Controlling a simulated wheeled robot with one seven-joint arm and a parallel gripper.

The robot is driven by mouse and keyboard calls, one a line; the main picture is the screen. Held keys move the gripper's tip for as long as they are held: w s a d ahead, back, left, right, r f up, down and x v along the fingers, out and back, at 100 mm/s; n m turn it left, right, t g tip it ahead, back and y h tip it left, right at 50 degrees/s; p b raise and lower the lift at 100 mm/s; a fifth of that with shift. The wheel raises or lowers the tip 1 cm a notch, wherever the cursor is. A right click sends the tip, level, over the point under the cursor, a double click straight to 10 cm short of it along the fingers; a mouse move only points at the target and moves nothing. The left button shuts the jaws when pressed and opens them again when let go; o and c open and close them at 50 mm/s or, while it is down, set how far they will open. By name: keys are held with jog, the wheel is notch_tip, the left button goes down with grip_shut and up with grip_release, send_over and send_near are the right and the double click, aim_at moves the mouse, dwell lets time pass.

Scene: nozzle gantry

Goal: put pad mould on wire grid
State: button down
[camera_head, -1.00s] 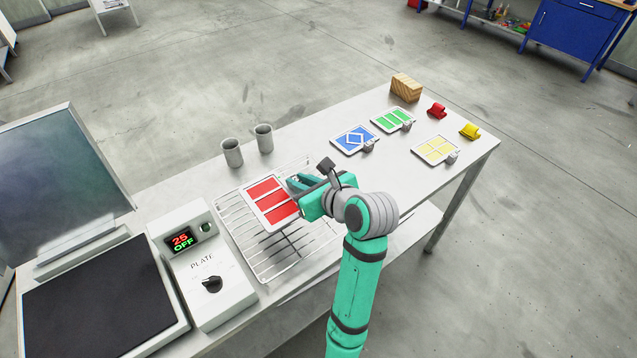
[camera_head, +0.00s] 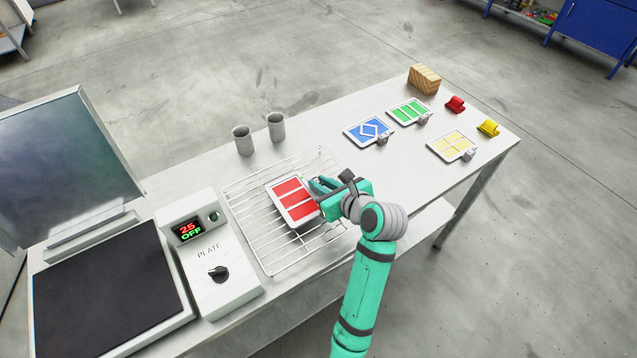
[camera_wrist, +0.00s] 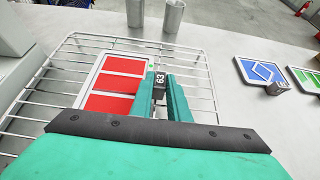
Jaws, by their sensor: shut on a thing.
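The pad mould in my gripper is a white-framed plate with red bars (camera_head: 293,201). It is over the wire grid (camera_head: 262,241), a metal rack on the table. In the wrist view the red mould (camera_wrist: 113,86) lies over the bars of the grid (camera_wrist: 200,64). My gripper (camera_head: 318,190) is shut on the mould's dark block marked 63 (camera_wrist: 160,84), at the mould's right edge. I cannot tell whether the mould touches the grid or is just above it. Part of the grid is hidden under the mould and my arm.
A hot plate with a control box (camera_head: 207,255) reading 25 OFF stands left of the grid. Two grey cups (camera_head: 242,140) stand behind it. Blue (camera_head: 369,131), green (camera_head: 408,111) and yellow (camera_head: 451,145) moulds lie to the right, near a wooden block (camera_head: 424,79) and red and yellow clips.

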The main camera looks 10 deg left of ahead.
jog(key=c, duration=1.7)
grip_release()
jog(key=shift+a+f, duration=0.1)
jog(key=shift+a, duration=0.05)
jog(key=shift+r, duration=0.2)
jog(key=v, duration=1.2)
jog(key=shift+f, duration=0.1)
